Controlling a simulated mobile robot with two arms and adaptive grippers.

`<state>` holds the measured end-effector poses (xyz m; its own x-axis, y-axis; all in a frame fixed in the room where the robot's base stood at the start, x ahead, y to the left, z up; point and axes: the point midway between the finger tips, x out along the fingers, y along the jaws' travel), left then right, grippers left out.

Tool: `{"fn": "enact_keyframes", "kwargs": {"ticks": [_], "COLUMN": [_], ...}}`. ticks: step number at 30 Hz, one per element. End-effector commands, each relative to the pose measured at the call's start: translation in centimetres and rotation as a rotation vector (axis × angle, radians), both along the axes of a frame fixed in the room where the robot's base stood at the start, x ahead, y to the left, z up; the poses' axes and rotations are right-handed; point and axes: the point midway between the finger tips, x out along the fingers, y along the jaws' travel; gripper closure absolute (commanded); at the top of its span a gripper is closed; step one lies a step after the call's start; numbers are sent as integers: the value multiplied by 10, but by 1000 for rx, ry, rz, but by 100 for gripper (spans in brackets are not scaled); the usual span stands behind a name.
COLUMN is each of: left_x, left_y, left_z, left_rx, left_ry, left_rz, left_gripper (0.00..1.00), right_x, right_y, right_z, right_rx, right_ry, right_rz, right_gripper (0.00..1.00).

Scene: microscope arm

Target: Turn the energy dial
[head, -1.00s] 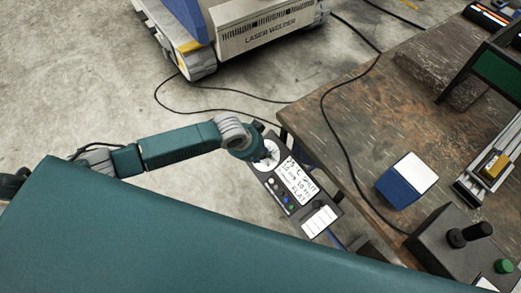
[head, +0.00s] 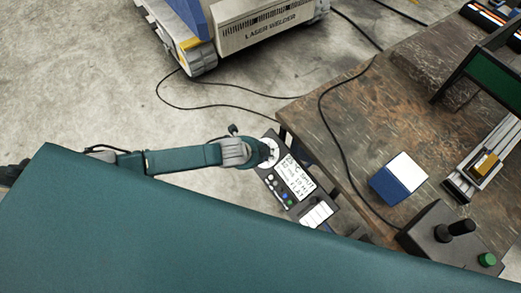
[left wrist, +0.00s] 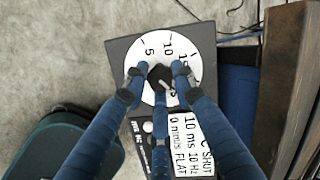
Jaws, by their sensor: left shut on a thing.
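The energy dial is a black knob (left wrist: 160,77) on a round white scale (left wrist: 146,47) with numbers such as 5 and 10, in the left wrist view. Its scale shows partly in the head view (head: 269,142). It sits at the upper end of a dark control panel (left wrist: 118,58) with a handwritten label (head: 298,178). My left gripper (left wrist: 160,74) has its blue fingers closed around the knob; the fingers cover part of the scale, and a pale pointer mark shows on the knob. In the head view the wrist hides most of the knob. My right gripper is not in view.
A wooden table (head: 340,130) stands right of the panel, with a blue and white box (head: 398,178) and a dark joystick box (head: 445,240). A black cable (head: 330,125) runs over its left edge. A laser welder (head: 265,30) stands on the floor behind. Floor left of the panel is clear.

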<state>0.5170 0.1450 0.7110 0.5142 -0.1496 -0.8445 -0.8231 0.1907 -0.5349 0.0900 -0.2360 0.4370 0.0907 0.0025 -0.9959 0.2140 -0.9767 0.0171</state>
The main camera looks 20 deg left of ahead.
Motion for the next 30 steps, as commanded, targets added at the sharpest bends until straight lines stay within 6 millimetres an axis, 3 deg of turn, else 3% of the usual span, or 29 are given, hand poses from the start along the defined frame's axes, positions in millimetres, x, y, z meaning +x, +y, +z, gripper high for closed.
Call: {"fn": "enact_keyframes", "kwargs": {"ticks": [12, 29, 30], "left_x": [2, 3, 3], "left_y": [1, 0, 0], "left_z": [2, 2, 2], "left_rx": [92, 104, 104], "left_ry": [-78, -90, -90], "left_rz": [-165, -191, -191], "left_gripper": [100, 100, 72], "right_x": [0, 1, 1], "right_y": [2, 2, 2], "right_z": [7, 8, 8], "right_rx": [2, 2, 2], "right_ry": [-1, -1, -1], "right_rz": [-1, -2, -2], "right_gripper": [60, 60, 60]}}
